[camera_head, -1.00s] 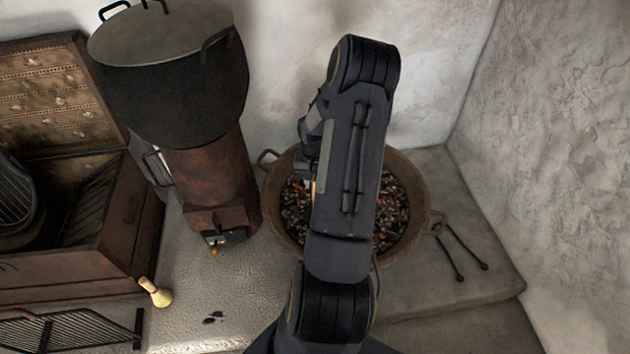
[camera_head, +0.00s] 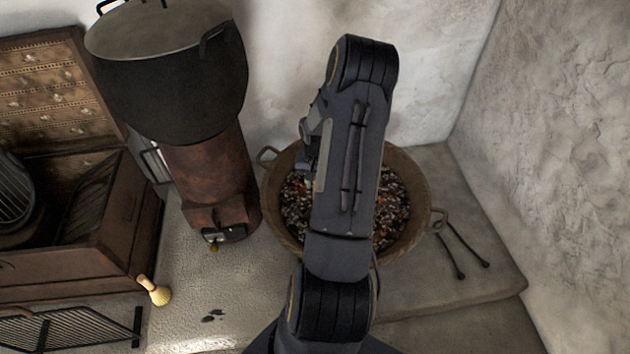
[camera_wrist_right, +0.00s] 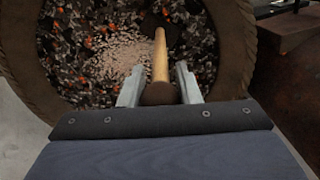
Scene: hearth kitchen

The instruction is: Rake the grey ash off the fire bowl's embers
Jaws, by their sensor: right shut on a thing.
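The fire bowl (camera_head: 415,240) stands on the stone ledge, partly hidden behind my right arm in the head view. Its rim also shows in the right wrist view (camera_wrist_right: 22,75). Dark coals with glowing orange embers (camera_wrist_right: 95,40) fill it. A pale patch of ash (camera_wrist_right: 118,58) lies over the embers near the middle. My right gripper (camera_wrist_right: 158,90) is shut on a wooden-handled tool (camera_wrist_right: 160,58), which reaches into the bowl. Its dark end lies among the coals beyond the ash patch. In the head view the gripper is mostly hidden by the arm. My left gripper is not in view.
A rusty stove (camera_head: 212,180) with a large black pot (camera_head: 175,85) stands left of the bowl. Fire tongs (camera_head: 462,250) lie to its right on the ledge. A small brush (camera_head: 154,291) and a wooden chest (camera_head: 75,250) are at left. Walls close in behind and at right.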

